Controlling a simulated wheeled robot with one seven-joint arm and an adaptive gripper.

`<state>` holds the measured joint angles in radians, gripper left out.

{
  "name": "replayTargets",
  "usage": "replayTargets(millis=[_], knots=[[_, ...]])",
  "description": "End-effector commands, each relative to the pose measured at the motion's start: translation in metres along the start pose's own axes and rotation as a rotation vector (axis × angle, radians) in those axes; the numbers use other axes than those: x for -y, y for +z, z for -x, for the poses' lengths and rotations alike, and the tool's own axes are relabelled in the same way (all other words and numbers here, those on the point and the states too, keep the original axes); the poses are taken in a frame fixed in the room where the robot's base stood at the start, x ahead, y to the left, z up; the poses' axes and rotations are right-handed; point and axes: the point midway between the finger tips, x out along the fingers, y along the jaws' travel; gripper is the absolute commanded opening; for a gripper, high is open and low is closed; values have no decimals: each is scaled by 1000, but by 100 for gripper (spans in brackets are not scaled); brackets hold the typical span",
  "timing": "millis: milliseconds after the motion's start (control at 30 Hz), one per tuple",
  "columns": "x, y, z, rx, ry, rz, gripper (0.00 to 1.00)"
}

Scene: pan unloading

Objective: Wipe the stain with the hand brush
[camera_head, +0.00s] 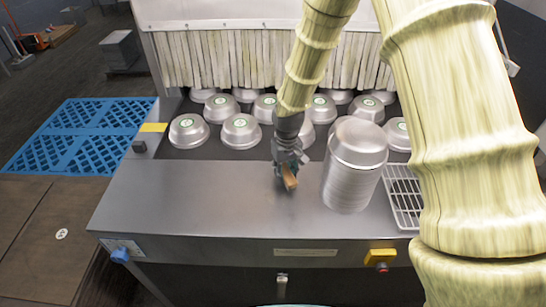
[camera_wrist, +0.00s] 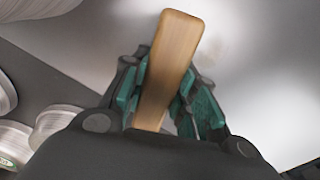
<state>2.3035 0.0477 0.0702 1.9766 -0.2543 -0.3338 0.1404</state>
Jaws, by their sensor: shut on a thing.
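My gripper (camera_head: 287,160) is low over the grey steel counter (camera_head: 200,205), left of a stack of pans. It is shut on the hand brush (camera_head: 290,181), of which a brown wooden part shows below the fingers. In the wrist view the teal-padded fingers of my gripper (camera_wrist: 166,95) clasp the brush's wooden block (camera_wrist: 170,55) from both sides. Bristles are not visible. A faint brownish smudge, perhaps the stain (camera_wrist: 214,46), shows on the steel just right of the brush. I cannot tell whether the brush touches the counter.
A tall stack of metal pans (camera_head: 350,180) stands close right of my gripper, with a white wire rack (camera_head: 402,195) beyond it. Several upturned pans (camera_head: 188,130) sit on the dark belt behind, before a strip curtain (camera_head: 220,60). The counter's left part is clear.

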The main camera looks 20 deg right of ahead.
Motion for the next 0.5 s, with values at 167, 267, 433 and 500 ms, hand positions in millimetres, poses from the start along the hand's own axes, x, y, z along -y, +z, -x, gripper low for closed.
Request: replayTargets(millis=[167, 267, 433, 500], knots=[[0, 1, 18, 3, 0, 0, 0], [0, 1, 27, 3, 0, -1, 0], [-1, 2, 43, 3, 0, -3, 0], [-1, 2, 47, 3, 0, -3, 0]])
